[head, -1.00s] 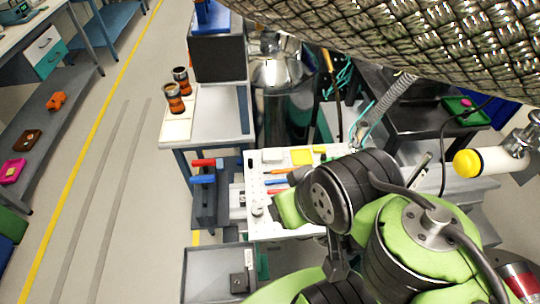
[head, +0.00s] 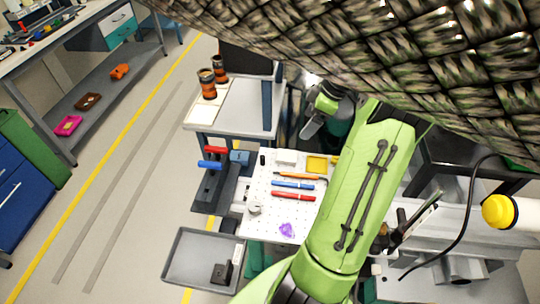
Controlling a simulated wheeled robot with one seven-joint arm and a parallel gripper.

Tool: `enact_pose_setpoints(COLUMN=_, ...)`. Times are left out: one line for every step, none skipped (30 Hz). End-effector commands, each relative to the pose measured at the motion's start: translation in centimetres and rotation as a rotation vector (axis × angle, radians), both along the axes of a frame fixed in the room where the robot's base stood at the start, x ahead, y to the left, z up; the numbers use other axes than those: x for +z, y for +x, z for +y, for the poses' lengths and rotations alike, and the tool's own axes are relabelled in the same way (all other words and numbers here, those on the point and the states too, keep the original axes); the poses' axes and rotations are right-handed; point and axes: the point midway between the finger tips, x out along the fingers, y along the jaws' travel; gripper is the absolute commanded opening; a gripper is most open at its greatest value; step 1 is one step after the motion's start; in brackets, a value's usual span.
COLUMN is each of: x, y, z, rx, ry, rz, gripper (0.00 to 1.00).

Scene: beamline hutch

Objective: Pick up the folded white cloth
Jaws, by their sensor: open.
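A small whitish folded-looking piece (head: 286,157), which seems to be the folded white cloth, lies at the far edge of a white perforated board. It sits left of a yellow square pad (head: 317,164). My gripper (head: 311,127) shows at the end of my green arm, beyond the board and up and to the right of the whitish piece. It is apart from that piece and appears empty; its fingertips are small and partly hidden.
The perforated board (head: 266,186) also holds an orange tool, a blue pen (head: 292,185), a red pen (head: 293,197) and a purple piece (head: 287,230). A grey tray (head: 190,262) is below left. A side table (head: 243,112) bears two orange-black canisters. My arm hides the board's right side.

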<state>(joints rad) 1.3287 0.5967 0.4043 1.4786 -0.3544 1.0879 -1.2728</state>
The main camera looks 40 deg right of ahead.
Motion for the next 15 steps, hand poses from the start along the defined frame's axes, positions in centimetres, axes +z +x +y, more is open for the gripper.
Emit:
enact_pose_setpoints(x=-0.3, y=-0.2, z=-0.4, rx=0.001, ry=0.003, rz=-0.008, gripper=0.88)
enact_pose_setpoints(x=-0.5, y=-0.2, z=-0.5, rx=0.005, ry=0.004, rz=-0.009, gripper=0.88)
enact_pose_setpoints(x=-1.0, y=-0.1, z=-0.4, rx=0.007, ry=0.005, rz=-0.010, gripper=0.88)
enact_pose_setpoints(x=-1.5, y=0.1, z=-0.3, rx=0.008, ry=0.006, rz=-0.011, gripper=0.88)
enact_pose_setpoints(x=-2.2, y=0.3, z=-0.1, rx=0.007, ry=0.006, rz=-0.010, gripper=0.88)
enact_pose_setpoints(x=-3.2, y=0.6, z=0.2, rx=0.007, ry=0.008, rz=-0.007, gripper=0.88)
enact_pose_setpoints(x=-4.0, y=0.9, z=0.3, rx=0.007, ry=0.007, rz=-0.008, gripper=0.88)
enact_pose_setpoints(x=-4.7, y=1.1, z=0.5, rx=0.008, ry=0.008, rz=-0.008, gripper=0.88)
enact_pose_setpoints(x=-5.6, y=1.4, z=0.7, rx=0.007, ry=0.008, rz=-0.007, gripper=0.88)
enact_pose_setpoints(x=-6.3, y=1.6, z=0.9, rx=0.006, ry=0.006, rz=-0.008, gripper=0.88)
enact_pose_setpoints(x=-7.1, y=1.9, z=1.1, rx=0.006, ry=0.008, rz=-0.007, gripper=0.88)
enact_pose_setpoints(x=-7.9, y=2.2, z=1.3, rx=0.007, ry=0.007, rz=-0.007, gripper=0.88)
enact_pose_setpoints(x=-8.5, y=2.4, z=1.4, rx=0.008, ry=0.007, rz=-0.008, gripper=0.88)
enact_pose_setpoints(x=-9.0, y=2.6, z=1.5, rx=0.005, ry=0.006, rz=-0.008, gripper=0.88)
enact_pose_setpoints(x=-9.5, y=2.8, z=1.7, rx=0.005, ry=0.007, rz=-0.008, gripper=0.88)
